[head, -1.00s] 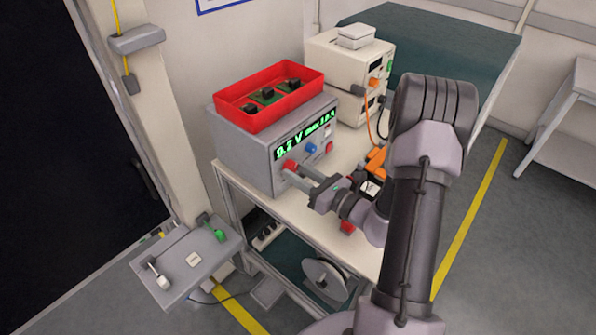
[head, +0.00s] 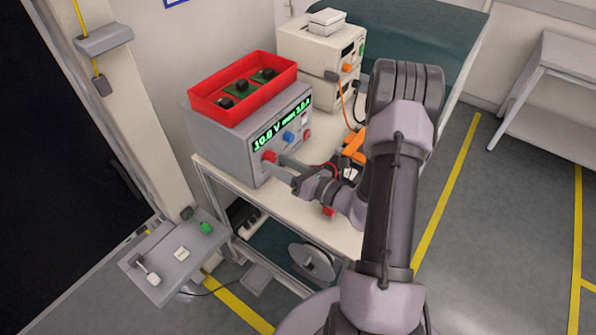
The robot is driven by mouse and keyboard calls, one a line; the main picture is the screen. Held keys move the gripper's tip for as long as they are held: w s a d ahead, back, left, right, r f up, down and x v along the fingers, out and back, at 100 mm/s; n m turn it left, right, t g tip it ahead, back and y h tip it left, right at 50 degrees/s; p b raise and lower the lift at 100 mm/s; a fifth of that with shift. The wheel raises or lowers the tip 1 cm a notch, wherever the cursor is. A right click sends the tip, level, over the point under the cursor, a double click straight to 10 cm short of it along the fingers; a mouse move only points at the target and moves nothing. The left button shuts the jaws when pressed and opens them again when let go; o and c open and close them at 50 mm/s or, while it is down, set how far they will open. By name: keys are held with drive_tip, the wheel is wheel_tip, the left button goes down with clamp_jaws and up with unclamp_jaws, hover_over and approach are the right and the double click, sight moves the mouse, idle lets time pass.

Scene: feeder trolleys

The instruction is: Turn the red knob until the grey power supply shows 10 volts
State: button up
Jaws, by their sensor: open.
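The grey power supply (head: 222,141) stands on the trolley with its front panel facing right. Its green display (head: 281,124) reads 10.0 V, with a smaller, blurred current reading beside it. The red knob (head: 268,157) is at the panel's lower left, with a blue knob (head: 289,136) to its right. My gripper (head: 276,167) is open, with its fingertips close to the red knob.
A red bin (head: 243,101) with several dark parts sits on the supply. Cream instruments (head: 308,54) stand behind, with an orange cable and orange items on the trolley top (head: 322,146). A grey shelf (head: 150,272) juts out at lower left.

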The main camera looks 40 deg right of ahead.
drive_tip(key=p+v, duration=0.2)
drive_tip(key=v, duration=1.4)
drive_tip(key=shift+s+r, duration=0.1)
drive_tip(key=shift+s, duration=0.2)
drive_tip(key=a+r+n+g+y+b, duration=0.1)
drive_tip(key=a+r+n+g+y, duration=0.25)
drive_tip(key=a+n+g, duration=0.45)
drive_tip(key=a+r+n+g+y, duration=0.2)
drive_tip(key=a+r+n+g, duration=0.3)
drive_tip(key=a+n, duration=0.45)
drive_tip(key=s+a+r+n+t+h+b, duration=0.1)
drive_tip(key=s+a+r+n+h, duration=0.2)
drive_tip(key=n, duration=0.4)
drive_tip(key=s+a+r+n+h+b, duration=0.1)
drive_tip(key=s+a+r+n+h, duration=0.2)
drive_tip(key=r+n+h, duration=0.2)
drive_tip(key=n+h, duration=0.1)
drive_tip(key=n, duration=0.2)
drive_tip(key=shift+s+r+t+h, duration=0.2)
drive_tip(key=shift+r+t+h, duration=0.15)
drive_tip(key=shift+t, duration=0.05)
drive_tip(key=shift+a, duration=0.15)
